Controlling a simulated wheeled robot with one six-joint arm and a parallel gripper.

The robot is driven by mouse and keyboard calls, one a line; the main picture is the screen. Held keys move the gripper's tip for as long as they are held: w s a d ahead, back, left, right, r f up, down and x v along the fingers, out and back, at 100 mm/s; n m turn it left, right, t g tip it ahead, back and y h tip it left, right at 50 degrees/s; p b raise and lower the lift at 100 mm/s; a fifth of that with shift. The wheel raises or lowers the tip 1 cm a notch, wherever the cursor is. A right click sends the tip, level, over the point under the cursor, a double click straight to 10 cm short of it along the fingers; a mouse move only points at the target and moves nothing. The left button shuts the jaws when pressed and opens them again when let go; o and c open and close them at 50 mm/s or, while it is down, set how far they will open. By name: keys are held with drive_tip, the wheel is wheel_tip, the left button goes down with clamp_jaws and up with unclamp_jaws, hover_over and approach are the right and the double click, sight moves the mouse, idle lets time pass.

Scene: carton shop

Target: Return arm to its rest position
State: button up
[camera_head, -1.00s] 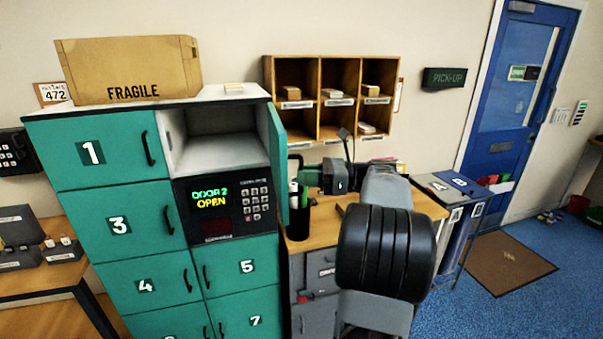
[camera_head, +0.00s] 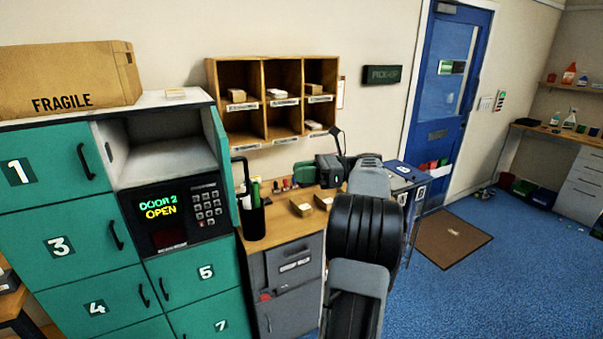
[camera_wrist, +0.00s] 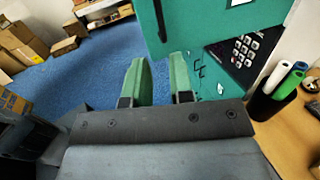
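My arm (camera_head: 365,230) is folded in front of the wooden counter in the head view. In the wrist view my gripper (camera_wrist: 163,62) shows two green fingers held apart, with nothing between them. The fingers point toward the floor and the teal locker doors. No object is seen in its grasp. The fingers are hard to make out in the head view. The teal locker bank (camera_head: 62,245) stands at the left, its door 2 compartment (camera_head: 165,155) open and empty as far as I can see. Its display (camera_head: 165,212) reads "DOOR 2 OPEN".
A black pen cup (camera_head: 252,220) stands on the counter (camera_head: 285,228) beside the open door. A carton marked FRAGILE (camera_head: 70,80) sits on the lockers. Wooden pigeonholes (camera_head: 270,100) hang behind. Blue floor (camera_head: 500,260) is open to the right, with a brown mat (camera_head: 452,240).

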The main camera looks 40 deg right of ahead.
drive_tip(key=shift+a, duration=0.1)
idle(0.3)
drive_tip(key=a+f+n+g+h, duration=0.2)
drive_tip(key=f+n+h, duration=0.15)
drive_tip(key=f, duration=0.35)
drive_tip(key=a+f+n+g+h, duration=0.2)
drive_tip(key=a+f+h, duration=0.15)
drive_tip(key=f, duration=0.45)
drive_tip(key=s+a+f+n+h+b, duration=0.1)
drive_tip(key=s+a+n+h, duration=0.1)
drive_tip(key=a+n, duration=0.4)
drive_tip(key=s+a+f+n+g+h+b, duration=0.1)
drive_tip(key=s+a+f+n+h+b, duration=0.1)
drive_tip(key=s+a+n, duration=0.3)
drive_tip(key=s+a+f+n+h+b, duration=0.1)
drive_tip(key=s+a+f+n+h, duration=0.1)
drive_tip(key=a+n, duration=0.6)
drive_tip(key=s+a+h, duration=0.1)
drive_tip(key=s+a, duration=0.1)
drive_tip(key=a, duration=0.1)
drive_tip(key=shift+s+a+g+h, duration=0.25)
drive_tip(key=shift+a+g+h, duration=0.05)
drive_tip(key=shift+h, duration=0.1)
drive_tip(key=shift+a+n, duration=0.15)
drive_tip(key=shift+n, duration=0.1)
